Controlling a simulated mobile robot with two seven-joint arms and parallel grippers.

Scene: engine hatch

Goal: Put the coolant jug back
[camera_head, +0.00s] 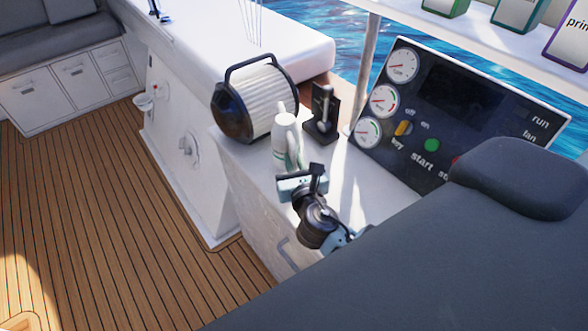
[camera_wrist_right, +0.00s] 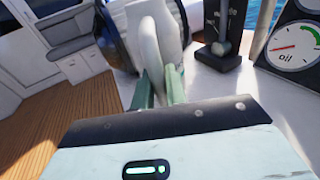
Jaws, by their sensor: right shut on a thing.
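The white coolant jug (camera_head: 284,122) is upright at the white counter, just in front of the large filter. My right gripper (camera_head: 294,163) reaches it from the front and is shut on it. In the right wrist view the two greenish fingers (camera_wrist_right: 158,88) close on either side of a white, curved part of the jug (camera_wrist_right: 148,38). The gripper body hides the lower part of the jug, so I cannot tell whether its base touches the counter. My left gripper is not in view.
The black-framed pleated filter (camera_head: 262,100) stands close behind the jug. A black lever unit (camera_head: 323,115) is close to its right. A gauge panel (camera_head: 440,110) with buttons stands further right. A dark seat (camera_head: 430,255) fills the lower right. Wooden deck (camera_head: 110,190) lies open at left.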

